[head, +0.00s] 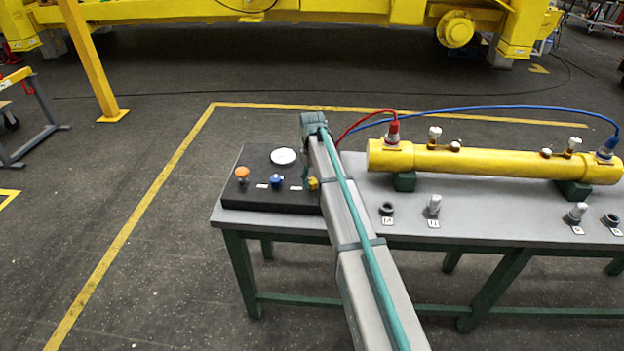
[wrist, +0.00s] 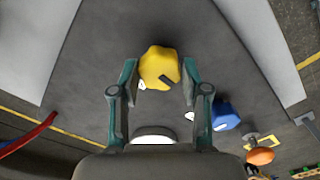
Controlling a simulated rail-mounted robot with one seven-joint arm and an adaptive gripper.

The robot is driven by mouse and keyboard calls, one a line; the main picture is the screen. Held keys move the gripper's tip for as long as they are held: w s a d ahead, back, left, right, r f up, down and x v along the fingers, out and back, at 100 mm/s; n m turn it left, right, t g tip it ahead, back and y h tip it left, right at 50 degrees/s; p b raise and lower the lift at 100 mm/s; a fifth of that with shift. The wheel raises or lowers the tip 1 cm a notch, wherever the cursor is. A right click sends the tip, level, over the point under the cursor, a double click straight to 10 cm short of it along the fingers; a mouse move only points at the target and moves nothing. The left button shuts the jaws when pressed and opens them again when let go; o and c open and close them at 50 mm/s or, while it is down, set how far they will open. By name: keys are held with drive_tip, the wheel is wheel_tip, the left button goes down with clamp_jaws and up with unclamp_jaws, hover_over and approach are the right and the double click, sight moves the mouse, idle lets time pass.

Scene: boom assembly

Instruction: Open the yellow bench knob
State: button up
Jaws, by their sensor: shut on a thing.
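The yellow bench knob (wrist: 158,64) sits between the two green fingers of my gripper (wrist: 159,82) in the wrist view. It has a dark bar-like mark at its lower right. My gripper is shut on it, though a narrow gap seems to show beside the fingers. In the head view the yellow knob (head: 313,184) shows as a small patch at the right end of the black panel (head: 245,196). My grey and green arm covers part of that area, and the gripper is mostly hidden there.
A blue knob (head: 277,181), an orange knob (head: 242,173) and a white round dial (head: 283,156) are on the panel. A yellow cylinder (head: 480,160) with red and blue hoses lies on the grey bench (head: 480,211). Small fittings stand along its front.

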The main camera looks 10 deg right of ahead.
sight(312, 180)
idle(0.3)
drive_tip(key=o, duration=1.1)
drive_tip(key=shift+o, duration=0.2)
wheel_tip(312, 180, up, 12)
